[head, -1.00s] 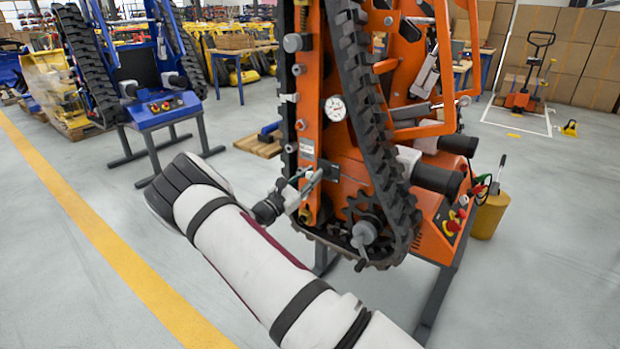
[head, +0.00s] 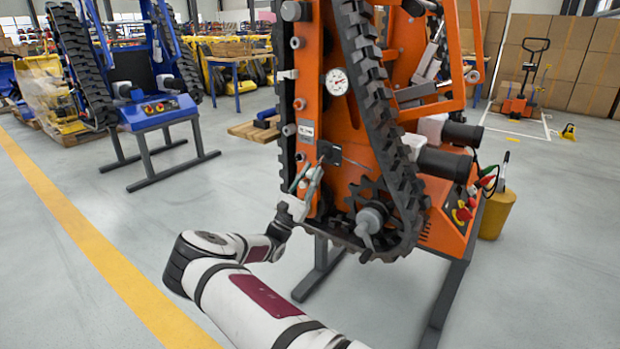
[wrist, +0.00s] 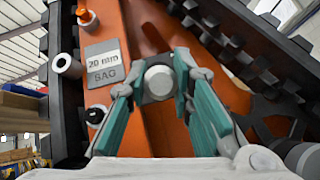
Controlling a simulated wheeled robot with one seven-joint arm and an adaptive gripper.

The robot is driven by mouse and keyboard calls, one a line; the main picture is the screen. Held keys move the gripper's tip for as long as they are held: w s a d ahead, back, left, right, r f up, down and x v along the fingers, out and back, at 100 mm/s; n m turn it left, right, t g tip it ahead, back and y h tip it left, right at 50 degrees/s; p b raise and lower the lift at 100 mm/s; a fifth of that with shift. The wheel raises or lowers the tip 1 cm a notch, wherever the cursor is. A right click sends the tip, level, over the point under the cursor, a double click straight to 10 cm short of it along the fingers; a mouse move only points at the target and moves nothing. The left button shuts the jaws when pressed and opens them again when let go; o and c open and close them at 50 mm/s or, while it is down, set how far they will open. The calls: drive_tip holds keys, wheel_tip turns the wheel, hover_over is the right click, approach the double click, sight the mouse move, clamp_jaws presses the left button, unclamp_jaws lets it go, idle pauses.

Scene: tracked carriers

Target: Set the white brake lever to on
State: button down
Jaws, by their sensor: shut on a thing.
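The orange tracked carrier (head: 348,112) stands upright in the middle of the head view. My gripper (head: 318,166) is at its lower left face, beside a small black plate (head: 329,152). In the wrist view, my gripper's teal fingers (wrist: 160,78) are closed around a pale round end piece (wrist: 159,82), which I take to be the white brake lever, seen end-on. A dark mount sits behind it. The rest of the lever and any on/off marking are hidden or too small to read. A grey plate reading "20 mm SAG" (wrist: 103,64) is just left of the fingers.
The black rubber track (head: 368,85) and its toothed sprocket (head: 372,208) are close to the right of my gripper. The floor to the left is clear, up to a blue carrier (head: 158,112).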

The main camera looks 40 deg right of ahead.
drive_tip(key=shift+d+f, duration=0.2)
drive_tip(key=shift+f, duration=0.2)
drive_tip(key=c, duration=1.4)
unclamp_jaws()
drive_tip(key=shift+a+f, duration=0.1)
drive_tip(key=shift+a, duration=0.15)
drive_tip(key=v, duration=1.1)
drive_tip(key=shift+a+f, duration=0.15)
drive_tip(key=shift+f, duration=0.05)
